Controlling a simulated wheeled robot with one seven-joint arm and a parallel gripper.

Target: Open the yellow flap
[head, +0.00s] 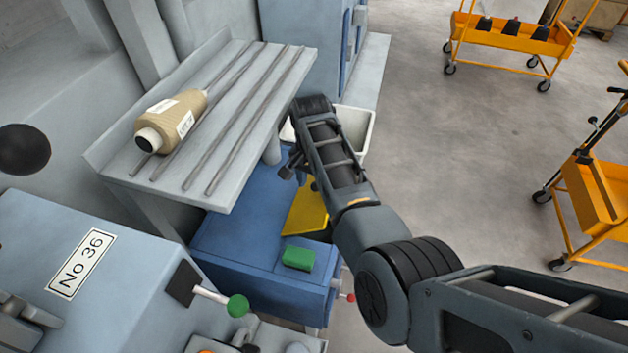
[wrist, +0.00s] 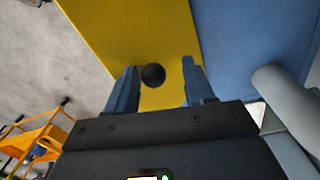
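The yellow flap (head: 308,208) is on the blue machine cabinet, partly hidden behind my arm in the head view. In the wrist view the yellow flap (wrist: 120,32) fills the upper middle, with a round black knob (wrist: 153,74) on it. My gripper (wrist: 160,84) is open, with a finger on each side of the knob and a gap beside it, wider on the right. The fingers do not grip the knob. In the head view my gripper (head: 291,163) is mostly hidden beside the flap. I cannot tell whether the flap is fully closed.
A grey shelf (head: 232,120) with rods and a tan yarn cone (head: 172,119) overhangs the blue cabinet (head: 235,245) at left. A green block (head: 298,258) lies on the cabinet. A whitish bin (head: 357,123) stands behind my arm. Orange carts (head: 515,38) stand on open floor at right.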

